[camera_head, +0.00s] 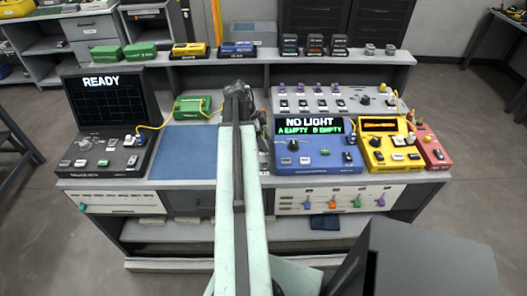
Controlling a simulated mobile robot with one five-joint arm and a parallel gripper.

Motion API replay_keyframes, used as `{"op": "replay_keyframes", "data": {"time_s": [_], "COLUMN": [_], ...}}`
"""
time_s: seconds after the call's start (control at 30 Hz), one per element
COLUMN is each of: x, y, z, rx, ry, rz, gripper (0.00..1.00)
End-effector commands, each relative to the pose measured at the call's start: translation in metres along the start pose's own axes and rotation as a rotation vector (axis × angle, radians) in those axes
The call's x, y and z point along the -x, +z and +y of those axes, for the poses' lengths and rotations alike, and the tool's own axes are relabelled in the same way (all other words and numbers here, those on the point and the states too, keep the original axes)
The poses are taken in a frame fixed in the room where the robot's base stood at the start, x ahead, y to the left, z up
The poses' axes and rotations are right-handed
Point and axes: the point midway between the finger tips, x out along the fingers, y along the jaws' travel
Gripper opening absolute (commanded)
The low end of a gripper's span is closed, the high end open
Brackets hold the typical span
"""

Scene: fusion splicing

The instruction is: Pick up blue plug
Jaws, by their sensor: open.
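A small blue plug (307,204) shows on the white front panel below the bench top, leftmost in a row with orange, green and purple ones. My arm reaches forward over the bench from the bottom centre. My gripper (262,118) is at its far end, over the bench just left of the blue NO LIGHT device. It is open, small and partly hidden by the arm, with nothing seen in it. It is above and behind the blue plug, well apart from it.
The blue device (318,158), a yellow device (390,158) and a red device (432,150) stand at right. A black READY device (105,150) stands at left. A green box (192,108) with a yellow cable sits behind a blue mat (185,150). A raised shelf (160,60) runs behind.

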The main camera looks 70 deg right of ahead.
Motion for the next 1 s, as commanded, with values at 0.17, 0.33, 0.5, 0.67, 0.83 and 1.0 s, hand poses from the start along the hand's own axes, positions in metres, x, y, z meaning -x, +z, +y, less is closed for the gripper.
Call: {"op": "replay_keyframes", "data": {"time_s": [0.17, 0.33, 0.5, 0.67, 0.83, 1.0], "x": [0.0, 0.0, 0.0, 0.001, 0.012, 0.033], "y": [-0.001, -0.001, -0.001, -0.001, -0.004, -0.011], "z": [0.0, 0.0, 0.0, 0.0, 0.0, 0.0], "rx": [0.001, 0.001, 0.0, 0.0, 0.002, 0.006], "ry": [0.0, 0.0, 0.0, 0.0, 0.0, -0.002], "rz": [0.0, 0.0, 0.0, 0.0, 0.0, 0.0], "gripper": [0.51, 0.09, 0.0, 0.0, 0.0, 0.0]}}
